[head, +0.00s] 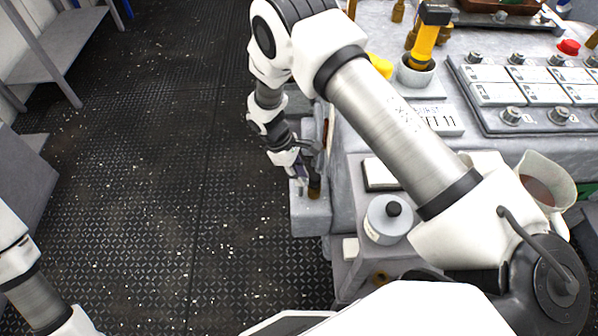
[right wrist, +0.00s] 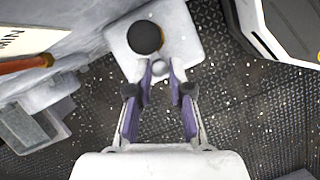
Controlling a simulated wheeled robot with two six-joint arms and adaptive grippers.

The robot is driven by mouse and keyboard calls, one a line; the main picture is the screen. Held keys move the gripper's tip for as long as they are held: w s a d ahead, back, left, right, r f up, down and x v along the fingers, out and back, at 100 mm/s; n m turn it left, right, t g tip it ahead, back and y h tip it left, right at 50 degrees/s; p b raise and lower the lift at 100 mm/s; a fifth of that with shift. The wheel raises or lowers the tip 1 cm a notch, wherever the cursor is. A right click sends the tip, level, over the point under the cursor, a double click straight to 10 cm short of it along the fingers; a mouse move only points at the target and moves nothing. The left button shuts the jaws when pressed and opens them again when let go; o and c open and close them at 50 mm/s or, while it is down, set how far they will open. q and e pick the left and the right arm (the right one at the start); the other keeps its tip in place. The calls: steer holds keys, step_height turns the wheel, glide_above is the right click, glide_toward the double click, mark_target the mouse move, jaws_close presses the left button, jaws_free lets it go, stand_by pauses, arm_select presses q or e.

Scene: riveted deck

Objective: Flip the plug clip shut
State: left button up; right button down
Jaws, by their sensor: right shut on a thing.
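My right gripper (head: 300,172) reaches down at the side of the grey workbench, over a low grey ledge (head: 310,218). In the right wrist view its purple fingers (right wrist: 160,75) are closed on a small grey round knob (right wrist: 158,67), which I take to be the end of the plug clip. Just beyond it, a dark round plug or opening (right wrist: 145,37) sits on the pale ledge (right wrist: 188,35). The rest of the clip is hidden or too small to make out. My left arm shows at the lower left, but its gripper is out of the picture.
A button panel (head: 530,90) and a yellow-handled tool (head: 425,42) are farther back. The dark floor (head: 150,180) to the left is clear.

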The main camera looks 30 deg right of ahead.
steer(key=c, duration=1.1)
jaws_free()
steer(key=shift+o, duration=0.2)
steer(key=v, duration=1.2)
